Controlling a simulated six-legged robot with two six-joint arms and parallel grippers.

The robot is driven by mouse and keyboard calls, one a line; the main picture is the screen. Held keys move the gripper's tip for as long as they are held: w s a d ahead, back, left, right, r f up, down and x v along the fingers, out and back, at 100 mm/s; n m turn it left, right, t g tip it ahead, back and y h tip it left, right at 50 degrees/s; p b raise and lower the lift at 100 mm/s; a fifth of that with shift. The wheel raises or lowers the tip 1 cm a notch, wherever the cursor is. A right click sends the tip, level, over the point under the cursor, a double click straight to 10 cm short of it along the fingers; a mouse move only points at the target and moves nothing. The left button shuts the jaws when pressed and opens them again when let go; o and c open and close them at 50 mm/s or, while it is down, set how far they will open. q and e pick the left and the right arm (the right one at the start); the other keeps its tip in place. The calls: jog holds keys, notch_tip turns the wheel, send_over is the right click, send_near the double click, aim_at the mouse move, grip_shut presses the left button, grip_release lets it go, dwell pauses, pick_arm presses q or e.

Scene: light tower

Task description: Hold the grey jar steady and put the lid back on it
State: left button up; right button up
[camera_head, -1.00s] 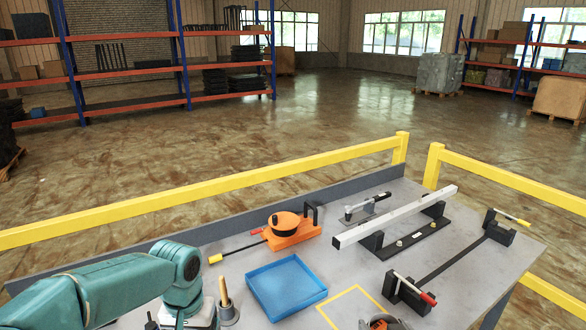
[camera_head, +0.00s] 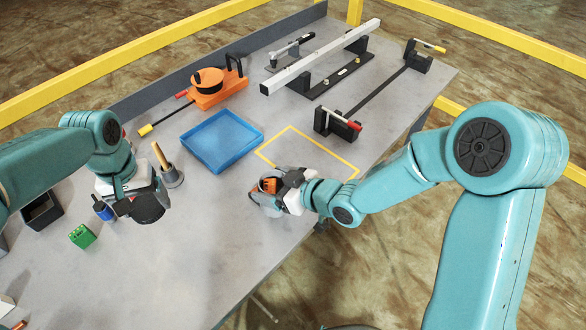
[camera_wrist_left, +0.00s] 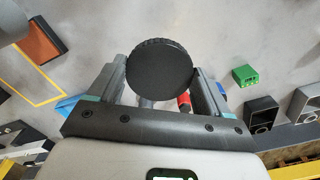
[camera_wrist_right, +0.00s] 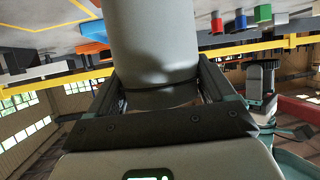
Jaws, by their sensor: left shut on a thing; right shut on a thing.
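My left gripper (camera_head: 128,196) is shut on the black round lid (camera_head: 148,208) and holds it over the left part of the table. My right gripper (camera_head: 272,188) is low near the table's front edge, shut on the grey jar. In the right wrist view the smooth grey jar (camera_wrist_right: 155,45) fills the space between the fingers. In the head view the jar is mostly hidden by the gripper. The lid and jar are well apart.
A blue tray (camera_head: 222,140) and a yellow outlined square (camera_head: 290,132) lie behind the grippers. The front middle tabletop is clear.

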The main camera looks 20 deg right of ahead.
jog(key=s+a+f+n+g+y, duration=0.1)
jog(key=s+a+n+g+y, duration=0.1)
jog(key=a, duration=0.4)
jog(key=n+g+y, duration=0.1)
jog(key=n+g, duration=0.1)
jog(key=shift+a+f+n, duration=0.25)
jog(key=shift+n, duration=0.05)
